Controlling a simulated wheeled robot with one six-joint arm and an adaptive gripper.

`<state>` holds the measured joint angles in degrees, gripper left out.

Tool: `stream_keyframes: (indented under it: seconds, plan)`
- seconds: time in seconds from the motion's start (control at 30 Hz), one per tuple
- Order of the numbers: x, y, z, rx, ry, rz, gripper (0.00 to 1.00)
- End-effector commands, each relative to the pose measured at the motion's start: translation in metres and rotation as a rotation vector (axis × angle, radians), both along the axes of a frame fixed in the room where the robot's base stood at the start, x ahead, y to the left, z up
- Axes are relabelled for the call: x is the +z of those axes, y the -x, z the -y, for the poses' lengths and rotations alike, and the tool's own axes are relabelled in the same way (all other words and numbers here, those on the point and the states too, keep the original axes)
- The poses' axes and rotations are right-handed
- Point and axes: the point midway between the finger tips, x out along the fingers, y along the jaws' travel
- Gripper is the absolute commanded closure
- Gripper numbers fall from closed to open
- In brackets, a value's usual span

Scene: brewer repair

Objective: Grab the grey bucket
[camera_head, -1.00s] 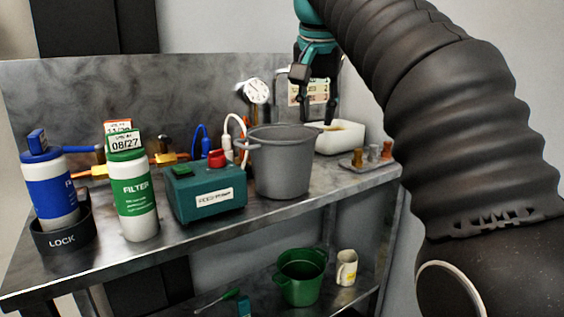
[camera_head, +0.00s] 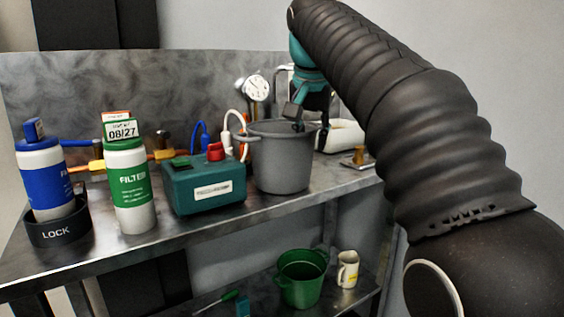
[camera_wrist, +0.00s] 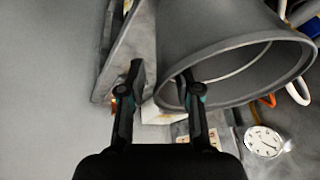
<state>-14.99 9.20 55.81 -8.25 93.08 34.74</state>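The grey bucket (camera_head: 280,165) stands upright on the steel bench, right of the teal pump box. It also shows in the wrist view (camera_wrist: 205,25), with its round rim toward the camera. My gripper (camera_head: 311,127) is at the right side of the bucket's rim, pointing down. In the wrist view my gripper (camera_wrist: 161,75) has its fingers apart, one over the bucket's mouth and the other outside the rim. The bucket's wall lies between them. I cannot tell whether either finger touches it.
The teal pump box (camera_head: 204,186) stands close left of the bucket. A green filter bottle (camera_head: 131,190) and a blue one (camera_head: 45,182) stand further left. A white tray (camera_head: 343,135) is behind my gripper. A green bucket (camera_head: 302,278) and a mug (camera_head: 347,269) are on the lower shelf.

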Motion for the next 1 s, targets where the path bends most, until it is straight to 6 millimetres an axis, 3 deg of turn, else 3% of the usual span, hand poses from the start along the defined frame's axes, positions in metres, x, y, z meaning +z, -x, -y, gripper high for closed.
stream_keyframes:
  seconds: [0.3,0.57,0.7,1.0]
  plan:
    - [-0.040,-0.015,0.001,-0.001,0.001,-0.002,0.67]
    - [-0.043,-0.017,0.001,0.001,0.001,0.000,0.67]
    - [-0.043,-0.017,0.001,0.001,0.001,0.000,0.99]
    - [-0.042,-0.017,0.001,0.001,0.001,0.001,1.00]
